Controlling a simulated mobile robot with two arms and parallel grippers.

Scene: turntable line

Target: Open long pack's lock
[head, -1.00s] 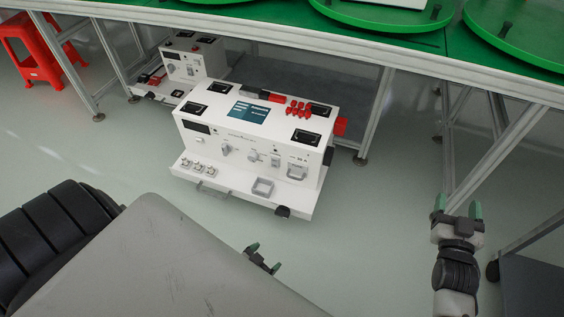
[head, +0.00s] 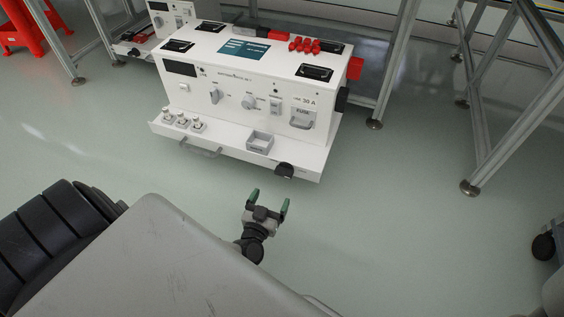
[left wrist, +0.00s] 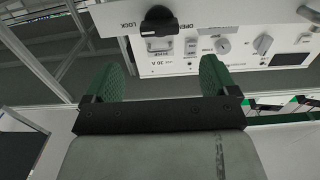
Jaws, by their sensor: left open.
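The long pack (head: 232,88) is a white box with a front panel and a low ledge, standing on the floor. Its lock is a black knob (head: 284,170) at the right end of the ledge front. The left wrist view shows it upside down, with the black knob (left wrist: 158,22) between the words LOCK and OPEN. My left gripper (head: 269,201) is open and empty, short of the knob and apart from it. Its two green fingers (left wrist: 162,80) are spread in the left wrist view, the knob appearing beyond them. My right gripper is out of view.
The ledge carries a grey square tray (head: 260,142), several small white fittings (head: 183,120) and a wire handle (head: 200,149). A second white pack (head: 172,17) stands behind left. Table legs (head: 398,62) rise behind right. The floor before the pack is clear.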

